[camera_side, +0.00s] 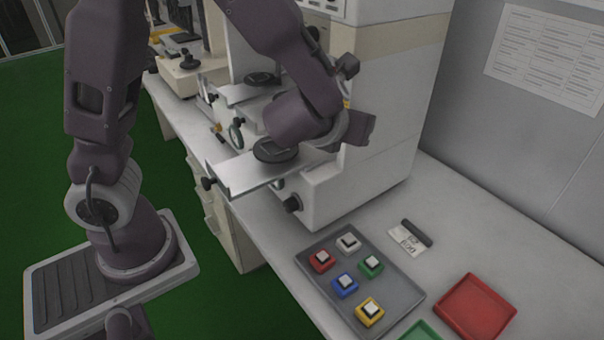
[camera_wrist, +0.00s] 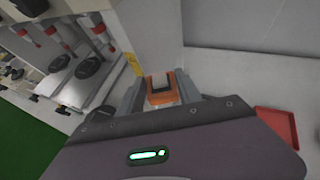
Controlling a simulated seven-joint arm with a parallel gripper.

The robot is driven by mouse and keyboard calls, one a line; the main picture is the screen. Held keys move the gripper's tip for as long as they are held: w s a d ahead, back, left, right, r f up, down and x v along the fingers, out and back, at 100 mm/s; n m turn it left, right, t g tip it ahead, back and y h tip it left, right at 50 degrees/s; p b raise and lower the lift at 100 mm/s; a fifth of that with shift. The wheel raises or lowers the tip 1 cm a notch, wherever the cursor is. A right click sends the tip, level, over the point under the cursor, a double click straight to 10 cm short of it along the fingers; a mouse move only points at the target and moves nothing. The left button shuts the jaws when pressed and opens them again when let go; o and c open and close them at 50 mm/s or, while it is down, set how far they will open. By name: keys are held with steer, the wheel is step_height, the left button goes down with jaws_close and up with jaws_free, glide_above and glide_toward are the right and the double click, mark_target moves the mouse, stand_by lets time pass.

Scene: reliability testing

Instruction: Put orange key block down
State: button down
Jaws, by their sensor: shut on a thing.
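The orange key block (camera_wrist: 160,98) shows in the wrist view with a pale key on top and a dark edge around it. It sits between the two fingers of my gripper (camera_wrist: 161,93), which is shut on it. In the side view my gripper (camera_side: 360,128) is by the white machine, to the right of the round black pad (camera_side: 275,150) on the machine's metal plate (camera_side: 240,176). The block cannot be made out there, being hidden by my wrist. What lies directly under the block is not clear.
A grey tray (camera_side: 318,280) on the bench holds several key blocks: red, white, green, blue and yellow. A red tray (camera_side: 474,307) and a green tray (camera_side: 422,332) stand to its right. A dark bar with a label (camera_side: 411,238) lies behind. The white machine (camera_side: 375,130) is close to my arm.

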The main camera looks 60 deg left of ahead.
steer(key=s+a+r+n+g+y, duration=0.1)
steer(key=s+a+n+g+y, duration=0.1)
steer(key=a+n+g+y, duration=0.45)
steer(key=n+g, duration=0.5)
steer(key=n, duration=0.1)
glide_above(279, 150)
steer(key=shift+r+t, duration=0.2)
steer(key=shift+t, duration=0.05)
step_height(279, 150, down, 10)
steer(key=shift+r, duration=0.2)
steer(key=shift+f, duration=0.2)
steer(key=c, duration=0.8)
jaws_free()
